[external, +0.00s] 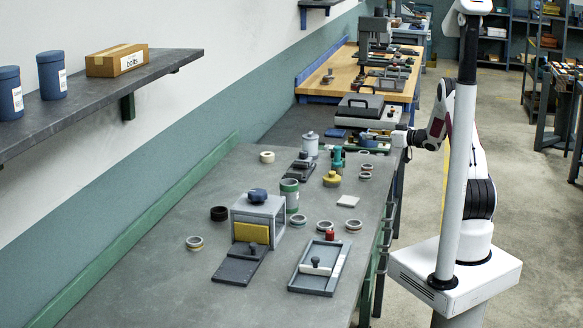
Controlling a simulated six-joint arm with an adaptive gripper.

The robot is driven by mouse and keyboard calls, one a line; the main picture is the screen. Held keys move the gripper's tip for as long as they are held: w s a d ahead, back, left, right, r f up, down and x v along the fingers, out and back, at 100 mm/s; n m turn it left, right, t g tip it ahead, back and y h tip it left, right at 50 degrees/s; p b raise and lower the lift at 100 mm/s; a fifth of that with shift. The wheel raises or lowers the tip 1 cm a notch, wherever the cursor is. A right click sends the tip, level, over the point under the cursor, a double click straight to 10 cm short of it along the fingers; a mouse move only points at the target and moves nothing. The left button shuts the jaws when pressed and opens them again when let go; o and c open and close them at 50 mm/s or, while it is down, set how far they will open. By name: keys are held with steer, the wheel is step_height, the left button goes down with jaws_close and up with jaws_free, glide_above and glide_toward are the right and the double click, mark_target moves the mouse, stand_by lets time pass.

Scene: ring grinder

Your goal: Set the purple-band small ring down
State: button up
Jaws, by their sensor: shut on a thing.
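My gripper (372,138) reaches left from the arm over the far right part of the grey bench. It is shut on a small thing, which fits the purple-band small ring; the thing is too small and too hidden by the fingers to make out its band. I cannot tell how high it is above the bench. Small rings (366,168) lie on the bench just nearer than the gripper. No purple band can be told on any ring in view.
A grey box machine (258,216) with a yellow front and a grey sliding-handle tray (319,266) stand on the near bench. More rings (194,243) lie around them. Green and yellow containers (332,179) stand mid-bench. A white tile (348,201) lies at right. The near-left bench is clear.

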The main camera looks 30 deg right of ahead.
glide_above(372, 163)
steer(key=shift+w+f, duration=0.15)
steer(key=shift+f, duration=1.1)
steer(key=shift+w+f, duration=0.15)
steer(key=shift+f, duration=1.05)
steer(key=shift+f, duration=2.3)
steer(key=shift+f, duration=0.2)
steer(key=o, duration=1.1)
steer(key=shift+s+d, duration=0.1)
steer(key=shift+s, duration=0.05)
steer(key=shift+r+v, duration=0.2)
steer(key=shift+v, duration=1.65)
steer(key=shift+r+v, duration=0.15)
steer(key=shift+v, duration=1.75)
steer(key=shift+d+r, duration=0.1)
